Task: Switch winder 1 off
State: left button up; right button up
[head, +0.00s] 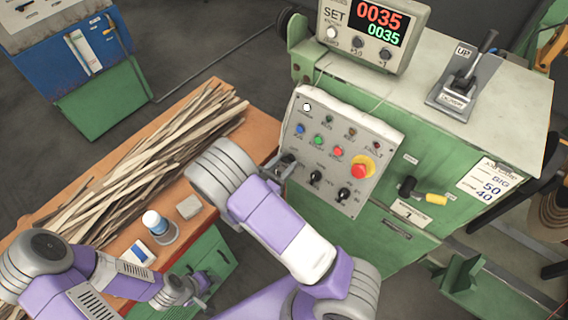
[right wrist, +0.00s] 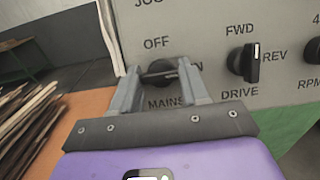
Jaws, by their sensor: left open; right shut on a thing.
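The green winder carries a tilted grey control panel (head: 338,135) with lamps, coloured buttons, a red emergency button (head: 359,171) and black knobs. My right gripper (head: 284,167) is at the panel's lower left. In the right wrist view it (right wrist: 161,88) is shut on the black mains knob (right wrist: 160,70), one finger on each side. OFF stands above left of the knob; the ON label is partly covered. The pointer's exact direction is hard to tell. The knob is hidden in the head view. My left gripper (head: 202,291) is open and empty, low at the left, away from the panel.
The counter (head: 375,28) above the panel is lit and reads 0035. The drive knob (right wrist: 243,63) is close right of my right gripper. An orange bench (head: 125,244) with wooden strips (head: 150,160), a bottle (head: 155,222) and small blocks is at left. An UP lever (head: 478,60) stands on top.

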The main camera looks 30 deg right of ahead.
jog(key=n+t+p, duration=0.1)
jog(key=n+p, duration=0.1)
jog(key=n, duration=0.1)
jog(key=shift+s+r+y+p, duration=0.1)
jog(key=shift+r+y+p, duration=0.05)
jog(key=shift+y+p, duration=0.2)
jog(key=n+t+y+p, duration=0.1)
jog(key=n+p, duration=0.2)
jog(key=n, duration=0.1)
jog(key=n+y+p, duration=0.2)
jog(key=n+p, duration=0.2)
jog(key=n, duration=0.1)
jog(key=n+t+y+p, duration=0.1)
jog(key=n+y+p, duration=0.1)
jog(key=n+p, duration=0.2)
jog(key=shift+s+d+r+n+t, duration=0.15)
jog(key=shift+n+t, duration=0.15)
jog(key=shift+n, duration=0.2)
jog(key=shift+n+y+p, duration=0.65)
jog(key=shift+n+p, duration=1.2)
jog(key=shift+n, duration=0.15)
jog(key=shift+f, duration=0.2)
jog(key=o, duration=1.1)
jog(key=shift+r, duration=0.1)
jog(key=shift+c, duration=0.2)
